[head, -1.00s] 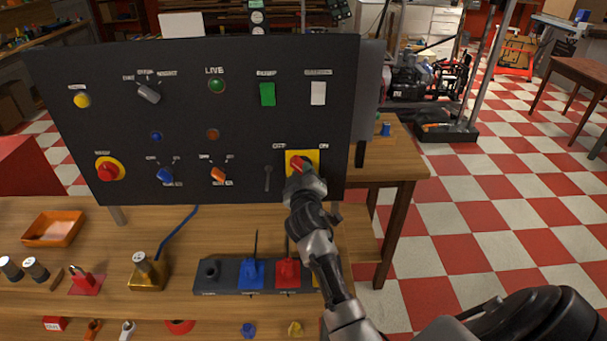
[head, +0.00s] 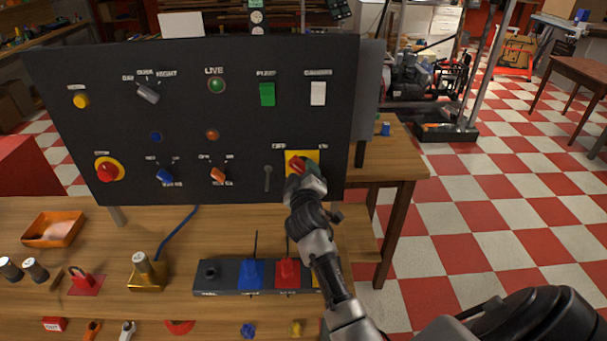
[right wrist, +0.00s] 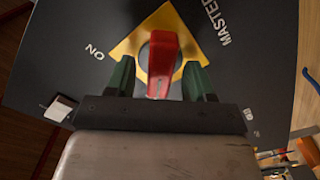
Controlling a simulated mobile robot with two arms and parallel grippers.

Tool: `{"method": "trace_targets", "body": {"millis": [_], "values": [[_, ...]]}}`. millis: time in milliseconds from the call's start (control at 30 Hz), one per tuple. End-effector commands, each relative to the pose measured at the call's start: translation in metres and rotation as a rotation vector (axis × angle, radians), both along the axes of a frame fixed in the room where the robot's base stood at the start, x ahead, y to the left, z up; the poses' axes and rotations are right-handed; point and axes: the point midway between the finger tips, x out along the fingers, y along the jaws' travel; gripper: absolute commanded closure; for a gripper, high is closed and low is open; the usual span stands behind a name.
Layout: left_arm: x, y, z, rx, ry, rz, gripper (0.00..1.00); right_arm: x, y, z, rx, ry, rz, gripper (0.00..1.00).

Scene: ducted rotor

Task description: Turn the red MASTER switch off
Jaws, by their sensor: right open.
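The red MASTER switch (head: 297,163) sits on a yellow plate (head: 291,155) at the lower right of the black panel. Its handle slants up and left, toward the OFF label. In the right wrist view the red handle (right wrist: 163,62) stands between two green fingers, with the ON label off to the left and the MASTER label at the upper right. My right gripper (head: 306,174) is at the switch; its fingers (right wrist: 160,80) are open, one each side of the handle, with gaps showing. The lower part of the plate is hidden by the gripper. My left gripper is out of view.
The black panel (head: 105,130) carries other knobs, buttons and a green rocker (head: 267,94). A slot (head: 267,178) lies just left of the switch. Below, the wooden bench holds a dark rack (head: 220,276) with blue and red pieces. Checkered floor lies open at the right.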

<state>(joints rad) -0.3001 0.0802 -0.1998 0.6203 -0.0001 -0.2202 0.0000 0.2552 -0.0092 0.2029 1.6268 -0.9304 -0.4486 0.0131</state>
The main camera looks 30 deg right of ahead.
Motion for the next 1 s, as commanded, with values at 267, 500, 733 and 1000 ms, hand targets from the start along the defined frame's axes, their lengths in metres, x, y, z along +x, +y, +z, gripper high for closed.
{"method": "trace_targets", "body": {"millis": [267,500,733,1000], "values": [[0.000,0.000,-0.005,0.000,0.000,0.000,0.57,-0.019,0.012,-0.003,0.002,0.001,0.001,0.47],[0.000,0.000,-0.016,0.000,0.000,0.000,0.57,-0.061,0.038,-0.004,0.002,0.000,0.001,0.47],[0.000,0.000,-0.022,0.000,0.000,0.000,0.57,-0.087,0.053,-0.002,0.001,0.001,0.000,0.47],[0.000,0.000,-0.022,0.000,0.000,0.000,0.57,-0.092,0.056,-0.001,0.000,0.001,-0.001,0.47]]}}
